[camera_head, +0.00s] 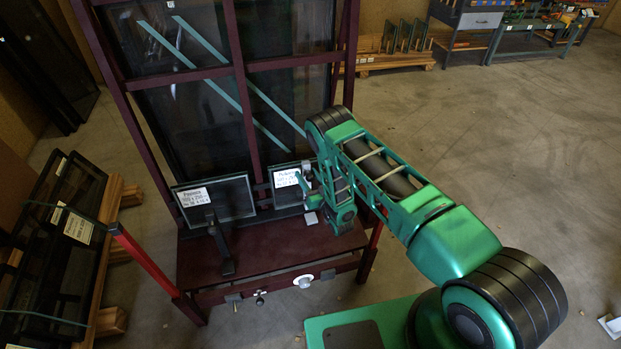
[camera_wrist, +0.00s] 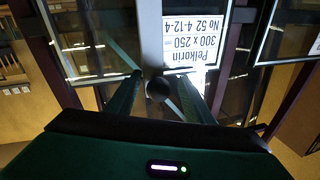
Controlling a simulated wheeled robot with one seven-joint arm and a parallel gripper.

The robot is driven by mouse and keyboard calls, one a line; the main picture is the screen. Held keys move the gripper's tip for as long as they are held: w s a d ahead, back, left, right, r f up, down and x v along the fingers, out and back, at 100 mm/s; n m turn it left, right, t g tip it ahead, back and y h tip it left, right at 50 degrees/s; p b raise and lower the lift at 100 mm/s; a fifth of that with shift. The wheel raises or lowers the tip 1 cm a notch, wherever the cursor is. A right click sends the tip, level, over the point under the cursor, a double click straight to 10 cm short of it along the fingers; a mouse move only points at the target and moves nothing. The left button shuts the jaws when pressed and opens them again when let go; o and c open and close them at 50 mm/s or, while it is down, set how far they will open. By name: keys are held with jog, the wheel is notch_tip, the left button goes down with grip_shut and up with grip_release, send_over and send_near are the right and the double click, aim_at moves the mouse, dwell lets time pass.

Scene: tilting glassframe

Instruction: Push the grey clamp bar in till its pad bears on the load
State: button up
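The load appears to be the right labelled glass unit (camera_head: 284,198), standing on the dark red frame's ledge. Its white label (camera_wrist: 193,36) shows upside down in the wrist view. In that view a pale grey upright bar (camera_wrist: 151,32) and a dark round bar end (camera_wrist: 158,89) lie in front of the glass; I take these for the clamp. My gripper (camera_wrist: 160,80) has its two green fingers apart, one on each side of the round end, with gaps showing. In the head view my gripper (camera_head: 306,182) is in front of the right unit. The pad and any contact with the load are hidden.
A second labelled glass unit (camera_head: 238,201) stands to the left, with a black clamp (camera_head: 221,245) before it. A glass rack (camera_head: 108,205) stands at far left. The floor (camera_head: 500,150) on the right is open.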

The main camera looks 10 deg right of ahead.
jog(key=shift+d, duration=0.15)
jog(key=shift+s, duration=0.1)
jog(key=shift+s+d, duration=0.15)
jog(key=shift+s, duration=0.05)
jog(key=v, duration=1)
dwell(0.4)
